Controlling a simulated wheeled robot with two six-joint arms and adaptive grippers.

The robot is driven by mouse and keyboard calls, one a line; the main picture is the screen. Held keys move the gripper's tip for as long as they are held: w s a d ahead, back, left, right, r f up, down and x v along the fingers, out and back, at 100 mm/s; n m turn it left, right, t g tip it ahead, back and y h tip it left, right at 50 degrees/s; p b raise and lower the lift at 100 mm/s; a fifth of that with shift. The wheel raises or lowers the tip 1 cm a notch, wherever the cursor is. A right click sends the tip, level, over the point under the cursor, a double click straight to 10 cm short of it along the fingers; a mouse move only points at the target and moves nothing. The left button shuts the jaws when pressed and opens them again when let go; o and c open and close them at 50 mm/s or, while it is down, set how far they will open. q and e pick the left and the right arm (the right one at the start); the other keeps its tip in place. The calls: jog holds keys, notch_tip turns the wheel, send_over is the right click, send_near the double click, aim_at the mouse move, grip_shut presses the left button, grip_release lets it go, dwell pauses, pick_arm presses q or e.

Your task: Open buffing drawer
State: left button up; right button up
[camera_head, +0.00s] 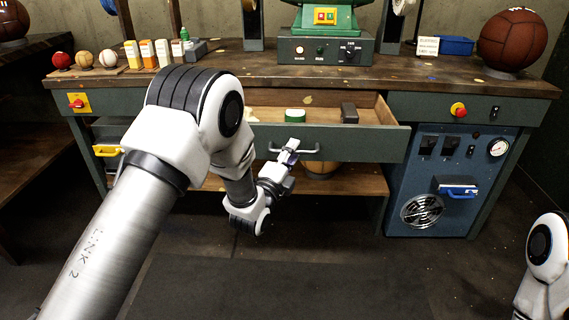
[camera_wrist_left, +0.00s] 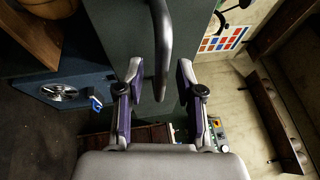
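The buffing drawer (camera_head: 350,145) under the middle of the bench is pulled out, and its wooden inside shows from above. Its grey bar handle (camera_head: 308,151) is on the green front; the handle also shows in the left wrist view (camera_wrist_left: 162,40). In the left wrist view the fingers of my left gripper (camera_wrist_left: 159,70) are spread to either side of the bar, with gaps visible. My left arm hides the drawer's left part. My right gripper is out of view.
A green-and-white round tin (camera_head: 295,115) and a dark block (camera_head: 349,113) lie in the drawer. A blue cabinet (camera_head: 440,180) with a gauge stands at the right. A wooden lower shelf (camera_head: 345,184) is below the drawer. The floor in front is clear.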

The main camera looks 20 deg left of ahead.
pick_arm(q)
jog(key=v, duration=1.1)
jog(key=shift+s, duration=0.1)
jog(key=s+a+f+n+g+y, duration=0.1)
jog(key=s+f+n+g, duration=0.2)
jog(key=f, duration=0.5)
jog(key=s+f+n+g, duration=0.1)
jog(key=s+f+g, duration=0.2)
jog(key=s+f, duration=0.35)
jog(key=s+a+f+n+g+y, duration=0.1)
jog(key=s+f+g, duration=0.2)
jog(key=f, duration=0.7)
jog(key=s+a+f+n+g, duration=0.1)
jog(key=s+f+n+g, duration=0.3)
jog(key=s+n+g, duration=0.5)
jog(key=s+f+n+g, duration=0.2)
jog(key=s+f+n, duration=0.35)
jog(key=s, duration=0.75)
notch_tip(320, 180, up, 31)
jog(key=n+p, duration=0.1)
jog(key=p, duration=2.8)
jog(key=shift+w+f+p, duration=0.2)
jog(key=shift+w+p, duration=0.1)
jog(key=shift+w, duration=0.05)
